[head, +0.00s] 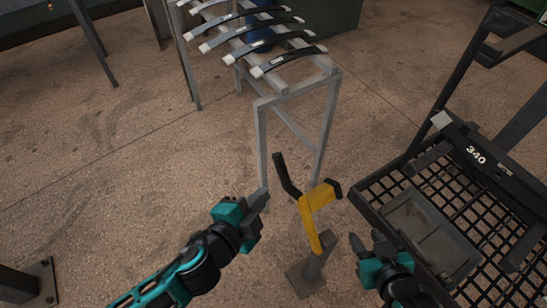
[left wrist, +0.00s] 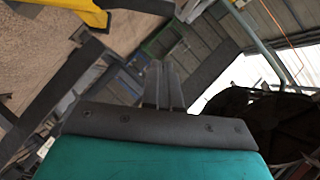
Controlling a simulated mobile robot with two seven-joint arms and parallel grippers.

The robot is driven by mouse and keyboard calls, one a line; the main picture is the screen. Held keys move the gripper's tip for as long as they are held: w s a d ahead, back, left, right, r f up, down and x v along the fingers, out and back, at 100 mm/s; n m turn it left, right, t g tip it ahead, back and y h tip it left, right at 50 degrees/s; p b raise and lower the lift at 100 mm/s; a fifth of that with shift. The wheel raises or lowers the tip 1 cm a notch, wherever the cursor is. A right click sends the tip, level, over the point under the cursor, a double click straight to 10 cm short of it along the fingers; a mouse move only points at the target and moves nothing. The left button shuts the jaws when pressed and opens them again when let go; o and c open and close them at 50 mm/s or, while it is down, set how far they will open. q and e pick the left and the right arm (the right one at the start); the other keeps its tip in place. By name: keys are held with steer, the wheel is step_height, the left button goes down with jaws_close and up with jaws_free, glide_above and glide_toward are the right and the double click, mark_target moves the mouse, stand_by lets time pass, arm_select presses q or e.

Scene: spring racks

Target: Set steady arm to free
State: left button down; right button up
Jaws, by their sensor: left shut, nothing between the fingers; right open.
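My right gripper (head: 369,242) is open, right of the post, near the black grid.
A grey metal rack (head: 328,77) with several curved black springs (head: 288,60) stands behind the steady arm. A black grid platform (head: 365,204) marked 340 is at the right. A dark post foot (head: 40,275) is at the lower left. Floor between is clear.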

arm_select(q)
glide_toward(281, 173)
steer(key=w+d+r, duration=0.3)
steer(key=w+d, duration=0.1)
steer(key=shift+w+a+f+b, duration=0.3)
steer(key=shift+w+f, duration=0.25)
steer(key=shift+w, duration=0.25)
steer(key=shift+w+a+f+b, duration=0.15)
steer(key=shift+w+a+f, duration=0.3)
steer(key=shift+w, duration=0.3)
steer(key=shift+d, duration=0.1)
